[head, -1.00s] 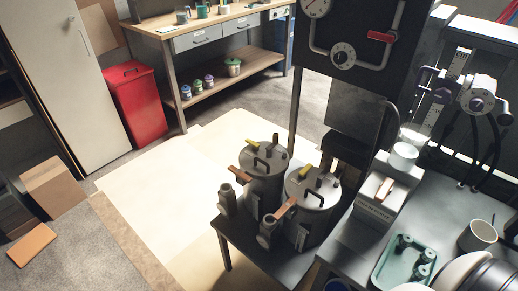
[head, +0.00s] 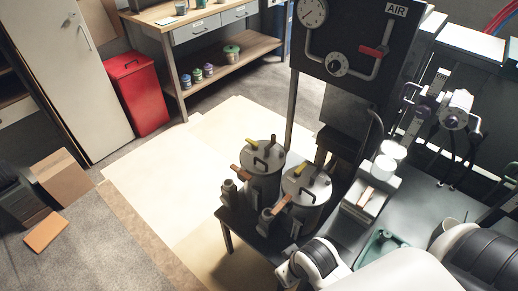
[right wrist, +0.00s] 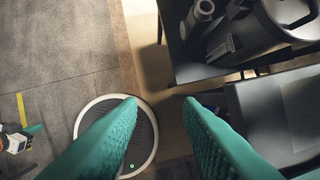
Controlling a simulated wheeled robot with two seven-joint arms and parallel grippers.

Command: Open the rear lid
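Two grey metal pots stand on a dark low table (head: 238,222) in the head view. The rear pot (head: 262,186) has its rear lid (head: 260,158) on, with a dark handle and a yellow lever on top. The front pot's lid (head: 306,183) is on too. My right gripper (right wrist: 160,104) is open and empty in the right wrist view, its teal fingers apart, low and to the left of a pot (right wrist: 262,32). I cannot tell which pot that is. A teal-tipped part at the left edge (right wrist: 18,139) looks like my left gripper; its opening cannot be judged.
A black gauge panel (head: 350,75) rises behind the pots. A workbench (head: 215,60) and red bin (head: 138,95) stand at the back.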

